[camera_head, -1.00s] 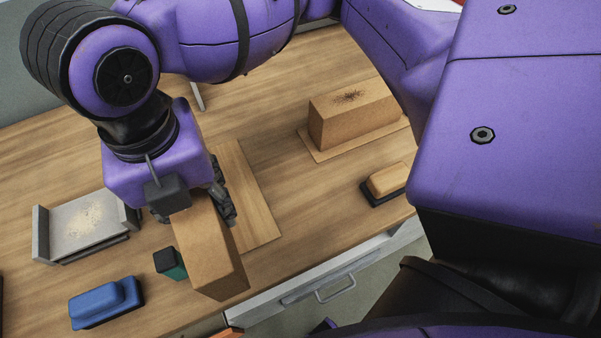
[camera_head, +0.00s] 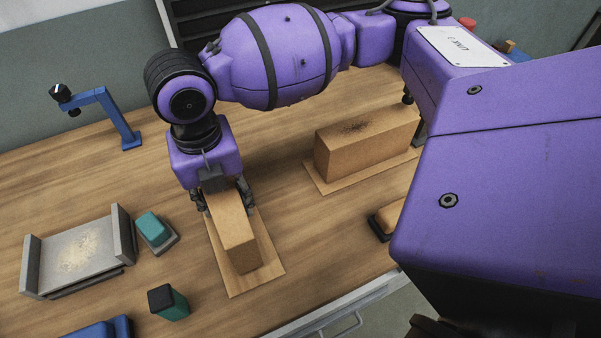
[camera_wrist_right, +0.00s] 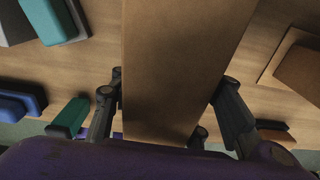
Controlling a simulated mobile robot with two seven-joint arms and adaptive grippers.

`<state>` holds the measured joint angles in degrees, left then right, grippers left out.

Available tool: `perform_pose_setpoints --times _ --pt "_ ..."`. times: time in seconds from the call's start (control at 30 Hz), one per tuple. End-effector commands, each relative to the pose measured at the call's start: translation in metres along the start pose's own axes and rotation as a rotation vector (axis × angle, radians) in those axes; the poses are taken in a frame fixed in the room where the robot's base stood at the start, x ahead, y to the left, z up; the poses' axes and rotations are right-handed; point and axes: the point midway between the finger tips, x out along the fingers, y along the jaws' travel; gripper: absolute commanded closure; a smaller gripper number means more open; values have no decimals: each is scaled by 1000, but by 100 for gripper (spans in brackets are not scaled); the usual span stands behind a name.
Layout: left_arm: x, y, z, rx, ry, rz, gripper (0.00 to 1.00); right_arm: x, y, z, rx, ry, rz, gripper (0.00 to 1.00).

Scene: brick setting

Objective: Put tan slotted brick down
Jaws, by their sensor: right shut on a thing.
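The tan brick (camera_head: 238,243) is a long plain block; no slot shows on its visible faces. My right gripper (camera_head: 224,203) is shut on its far part, one finger on each side. The brick is over a thin flat wooden board (camera_head: 268,279), roughly lined up with it. I cannot tell whether its underside touches the board. In the right wrist view the brick (camera_wrist_right: 175,70) fills the middle, between the fingers of the right gripper (camera_wrist_right: 170,105). My left gripper is not in view.
Another tan block with dark specks (camera_head: 365,145) stands on a board to the right. A grey tray (camera_head: 80,253), a teal block (camera_head: 152,228), a dark-and-green block (camera_head: 170,302) and a blue block (camera_head: 100,330) lie left. A blue stand (camera_head: 118,115) is at the back. Bare table separates the boards.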

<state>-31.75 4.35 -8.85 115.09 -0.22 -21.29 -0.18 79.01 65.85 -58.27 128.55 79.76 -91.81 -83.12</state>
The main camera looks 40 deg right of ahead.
Motion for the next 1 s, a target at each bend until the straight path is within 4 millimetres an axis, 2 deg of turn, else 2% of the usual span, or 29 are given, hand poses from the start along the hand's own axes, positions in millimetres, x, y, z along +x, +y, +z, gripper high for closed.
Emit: perform_pose_setpoints --times 0.1,0.2,0.63,0.67,0.8,1.0 --pt "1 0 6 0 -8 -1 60 20 -1 0 2 5 -2 100" --pt "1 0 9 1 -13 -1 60 30 -1 0 1 2 -1 100" --pt "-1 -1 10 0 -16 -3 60 33 0 1 1 -2 1 100" --pt "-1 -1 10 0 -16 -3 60 35 -1 0 2 0 -1 54" --pt "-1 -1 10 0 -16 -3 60 35 -1 0 2 1 -1 38" --pt "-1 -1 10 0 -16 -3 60 35 -1 0 1 0 -1 38"
